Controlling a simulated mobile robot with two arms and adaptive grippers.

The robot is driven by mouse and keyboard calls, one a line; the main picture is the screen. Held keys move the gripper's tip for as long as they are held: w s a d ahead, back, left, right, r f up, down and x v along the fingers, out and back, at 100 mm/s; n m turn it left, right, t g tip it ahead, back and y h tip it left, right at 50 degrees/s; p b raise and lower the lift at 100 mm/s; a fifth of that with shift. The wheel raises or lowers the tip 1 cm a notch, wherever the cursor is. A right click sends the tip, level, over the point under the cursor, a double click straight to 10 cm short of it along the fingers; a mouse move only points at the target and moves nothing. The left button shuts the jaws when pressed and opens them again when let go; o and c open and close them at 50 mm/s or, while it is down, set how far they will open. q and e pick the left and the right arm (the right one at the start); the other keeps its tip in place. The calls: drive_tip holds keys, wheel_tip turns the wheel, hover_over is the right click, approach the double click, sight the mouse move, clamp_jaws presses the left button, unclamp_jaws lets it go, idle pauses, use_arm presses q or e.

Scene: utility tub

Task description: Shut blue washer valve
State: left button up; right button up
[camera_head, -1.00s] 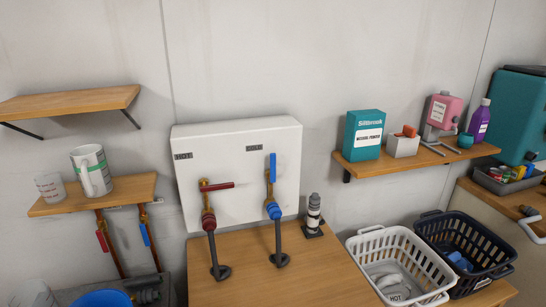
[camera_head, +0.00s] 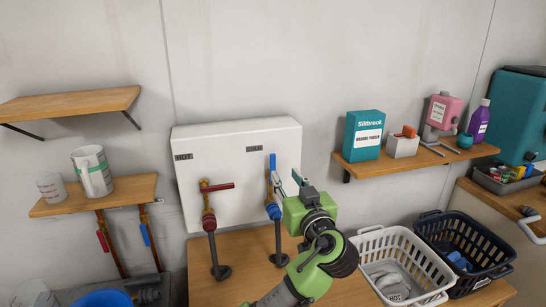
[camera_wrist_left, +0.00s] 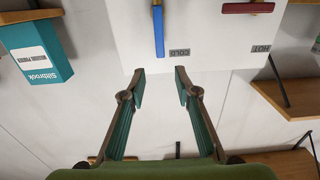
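The blue washer valve has a long blue lever (camera_head: 273,163) that stands upright, in line with its brass pipe. It is on the white panel (camera_head: 235,145), above a blue hose collar (camera_head: 273,211). My left gripper (camera_head: 286,180) is just right of this valve and partly covers its surroundings. In the left wrist view, which is upside down, the gripper (camera_wrist_left: 160,74) is open with nothing between its fingers. The blue lever (camera_wrist_left: 158,32) lies ahead of the gap, near the COLD label (camera_wrist_left: 180,52). My right gripper is not in view.
A red lever (camera_head: 217,187) on the same panel lies crosswise, left of the blue one. A white basket (camera_head: 405,238) and a shelf (camera_head: 415,160) with bottles stand right.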

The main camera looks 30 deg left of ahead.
sight(273, 158)
use_arm(q)
drive_tip(key=p+x, duration=0.4)
drive_tip(key=x, duration=0.7)
drive_tip(key=shift+a+r+p, duration=0.1)
drive_tip(key=shift+p, duration=0.25)
drive_tip(key=shift+w+a, duration=0.45)
drive_tip(key=shift+w, duration=0.05)
clamp_jaws()
